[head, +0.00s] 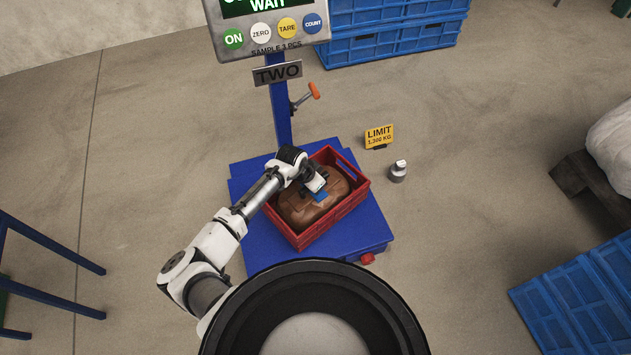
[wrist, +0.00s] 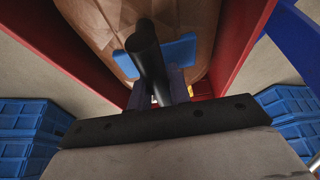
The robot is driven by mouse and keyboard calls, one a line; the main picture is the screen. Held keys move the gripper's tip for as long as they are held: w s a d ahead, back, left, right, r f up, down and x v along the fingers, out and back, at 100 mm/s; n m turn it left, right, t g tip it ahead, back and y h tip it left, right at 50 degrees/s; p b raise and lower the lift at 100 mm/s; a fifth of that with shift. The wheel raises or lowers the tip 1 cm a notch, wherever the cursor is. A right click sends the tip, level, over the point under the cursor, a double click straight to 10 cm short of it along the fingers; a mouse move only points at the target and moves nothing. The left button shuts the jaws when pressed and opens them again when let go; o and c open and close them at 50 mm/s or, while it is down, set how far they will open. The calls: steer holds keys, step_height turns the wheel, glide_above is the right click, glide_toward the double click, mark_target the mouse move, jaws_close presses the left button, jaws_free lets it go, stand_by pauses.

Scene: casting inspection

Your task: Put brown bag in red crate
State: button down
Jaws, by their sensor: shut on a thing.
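The brown bag (head: 297,211) lies inside the red crate (head: 343,212), which stands on the blue platform of a scale. In the head view my gripper (head: 319,192) is over the bag inside the crate, at a blue patch on the bag's top. In the wrist view the bag (wrist: 195,18) fills the top middle, with red crate walls (wrist: 243,40) on both sides. My gripper (wrist: 158,92) is shut on the bag at the blue patch (wrist: 182,52). The fingertips are partly hidden behind a dark bar. The bag's underside is hidden in the crate.
The blue scale platform (head: 262,252) carries a post with a display (head: 270,30) behind the crate. A yellow limit sign (head: 380,135) and a small metal weight (head: 398,172) stand on the floor to the right. Blue crates (head: 395,40) stand at the back, with more at lower right (head: 575,305).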

steer(key=shift+w, duration=0.1)
steer(key=c, duration=1.3)
jaws_free()
steer(key=p+v, duration=0.3)
steer(key=v, duration=0.9)
steer(key=shift+r, duration=0.1)
